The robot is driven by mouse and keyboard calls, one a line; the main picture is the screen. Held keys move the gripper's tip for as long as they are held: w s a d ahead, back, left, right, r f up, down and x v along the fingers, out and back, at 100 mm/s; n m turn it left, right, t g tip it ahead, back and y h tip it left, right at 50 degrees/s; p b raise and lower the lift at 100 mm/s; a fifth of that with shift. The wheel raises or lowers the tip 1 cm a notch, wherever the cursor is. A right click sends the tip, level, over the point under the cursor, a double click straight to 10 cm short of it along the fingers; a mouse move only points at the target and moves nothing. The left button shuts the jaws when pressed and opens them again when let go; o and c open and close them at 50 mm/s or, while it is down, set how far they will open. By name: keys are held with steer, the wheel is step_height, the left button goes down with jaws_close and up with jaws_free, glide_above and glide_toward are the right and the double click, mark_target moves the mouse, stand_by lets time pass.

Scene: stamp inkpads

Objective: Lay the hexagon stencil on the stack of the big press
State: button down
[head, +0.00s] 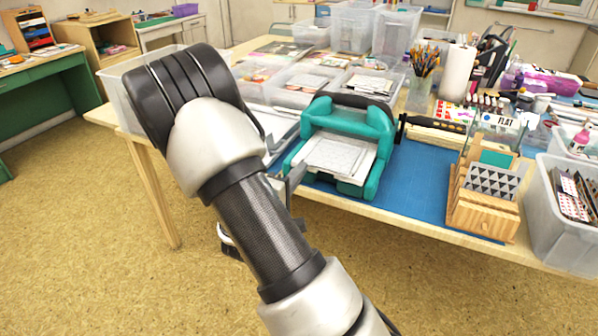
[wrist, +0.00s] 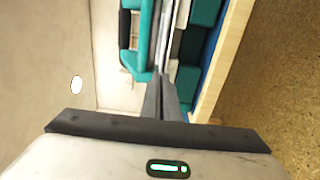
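The big press (head: 384,150) is a teal frame with a black top handle, standing on the blue mat. A stack of pale flat plates (head: 335,160) lies in its opening, with a grey patterned face on top. My gripper (head: 292,182) is at the press's front left, partly behind my arm. In the wrist view my gripper (wrist: 163,76) has its two fingers close together, pointing into the press (wrist: 148,35). A thin pale plate, seen edge-on, runs from between the fingertips; it looks like the hexagon stencil (wrist: 166,45). Its cut-outs cannot be made out.
A wooden rack (head: 483,215) with a triangle-patterned plate (head: 492,183) stands at the right on the blue mat (head: 415,185). Clear bins (head: 565,235) flank the table. A black-handled roller (head: 435,123) lies behind the mat. Bare mat lies between press and rack.

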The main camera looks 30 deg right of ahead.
steer(key=shift+f, duration=0.25)
stand_by(0.3)
steer(key=c, duration=2)
jaws_free()
steer(key=shift+v, duration=2.5)
steer(key=shift+a, duration=0.1)
